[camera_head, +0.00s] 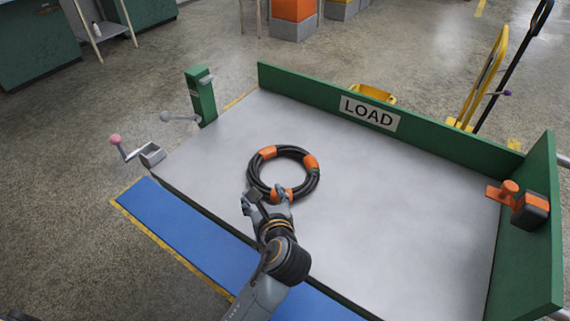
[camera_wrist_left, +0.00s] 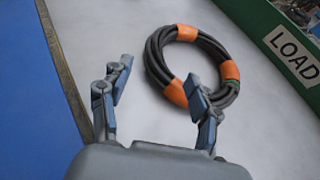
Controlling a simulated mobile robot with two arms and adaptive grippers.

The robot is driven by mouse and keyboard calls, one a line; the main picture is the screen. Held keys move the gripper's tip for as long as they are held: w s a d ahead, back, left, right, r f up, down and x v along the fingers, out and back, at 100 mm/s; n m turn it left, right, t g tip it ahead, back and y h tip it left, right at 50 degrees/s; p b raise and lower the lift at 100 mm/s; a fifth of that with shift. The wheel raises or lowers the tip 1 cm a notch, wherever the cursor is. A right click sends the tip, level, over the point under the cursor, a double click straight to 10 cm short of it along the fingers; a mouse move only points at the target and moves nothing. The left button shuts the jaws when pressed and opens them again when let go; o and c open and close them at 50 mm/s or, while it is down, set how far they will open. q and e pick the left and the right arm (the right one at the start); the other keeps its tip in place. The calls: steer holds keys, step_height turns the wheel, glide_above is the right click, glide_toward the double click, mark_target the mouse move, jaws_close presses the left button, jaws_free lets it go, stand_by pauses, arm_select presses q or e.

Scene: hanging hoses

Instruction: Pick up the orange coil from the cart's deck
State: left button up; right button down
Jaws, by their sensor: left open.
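The coil (camera_head: 251,169) is a black hose ring with several orange bands, lying flat on the cart's grey deck (camera_head: 400,200). My left gripper (camera_head: 266,192) is open and empty at the coil's near edge, over the deck. In the left wrist view the coil (camera_wrist_left: 160,66) lies ahead and right of centre. There the open fingers of my left gripper (camera_wrist_left: 160,92) stand apart. The right finger overlaps the coil's near side, close to an orange band; I cannot tell whether it touches. My right gripper is not in view.
A green wall with a LOAD sign (camera_head: 369,113) edges the deck's far side. A green side wall (camera_head: 537,230) with an orange-and-black device (camera_head: 528,208) stands right. A green post (camera_head: 201,96) and crank (camera_head: 130,149) stand left. A blue mat (camera_head: 190,232) lies in front.

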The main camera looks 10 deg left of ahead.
mark_target(255, 179)
arm_select(q)
steer(key=x, duration=0.5)
steer(key=shift+w+a+f, duration=0.2)
steer(key=shift+w+a, duration=0.05)
steer(key=shift+b+x, duration=0.3)
steer(key=shift+x, duration=0.7)
steer(key=x, duration=0.3)
steer(key=shift+w+a+f, duration=0.15)
steer(key=shift+a, duration=0.15)
steer(key=shift+w, duration=0.15)
steer(key=shift+c, duration=1.1)
jaws_close()
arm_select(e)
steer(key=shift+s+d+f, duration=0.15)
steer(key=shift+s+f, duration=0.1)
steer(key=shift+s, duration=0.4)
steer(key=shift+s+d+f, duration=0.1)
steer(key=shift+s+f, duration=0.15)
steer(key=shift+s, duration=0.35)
